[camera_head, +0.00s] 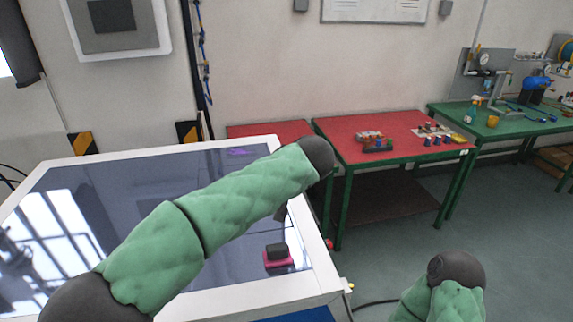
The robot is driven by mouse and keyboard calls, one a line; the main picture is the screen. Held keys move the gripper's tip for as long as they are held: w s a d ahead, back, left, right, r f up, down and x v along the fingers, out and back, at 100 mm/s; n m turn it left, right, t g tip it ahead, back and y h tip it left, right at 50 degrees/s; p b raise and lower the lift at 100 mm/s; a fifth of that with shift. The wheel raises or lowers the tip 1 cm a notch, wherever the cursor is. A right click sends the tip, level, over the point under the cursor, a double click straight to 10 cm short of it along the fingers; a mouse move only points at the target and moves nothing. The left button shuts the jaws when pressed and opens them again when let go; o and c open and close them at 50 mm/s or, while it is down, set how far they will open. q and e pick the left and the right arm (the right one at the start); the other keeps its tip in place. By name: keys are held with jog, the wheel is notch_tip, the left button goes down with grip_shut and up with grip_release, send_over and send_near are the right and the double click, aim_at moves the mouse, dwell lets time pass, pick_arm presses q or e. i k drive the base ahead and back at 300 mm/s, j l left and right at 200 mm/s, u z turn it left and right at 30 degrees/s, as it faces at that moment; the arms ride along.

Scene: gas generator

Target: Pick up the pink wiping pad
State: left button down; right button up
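The pink wiping pad (279,264) lies on the glossy dark top of the white-framed table, near its right edge. It has a pink base with a black block on top. My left arm in its green sleeve crosses above the table, up and to the left of the pad. A small dark part, seemingly of my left gripper (281,213), shows below the arm's far end, above the pad in the picture. The rest is hidden behind the arm, so its fingers cannot be made out. My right arm is at the bottom right, and its gripper is not visible.
The white-framed table (316,262) has red knobs on its right side. A red-topped table (350,150) with small coloured parts stands behind. A green workbench (510,125) with tools is at the far right. The floor between (400,235) is clear apart from a black cable.

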aim_at(276, 255)
jog(key=k+l, duration=0.8)
jog(key=l, duration=0.1)
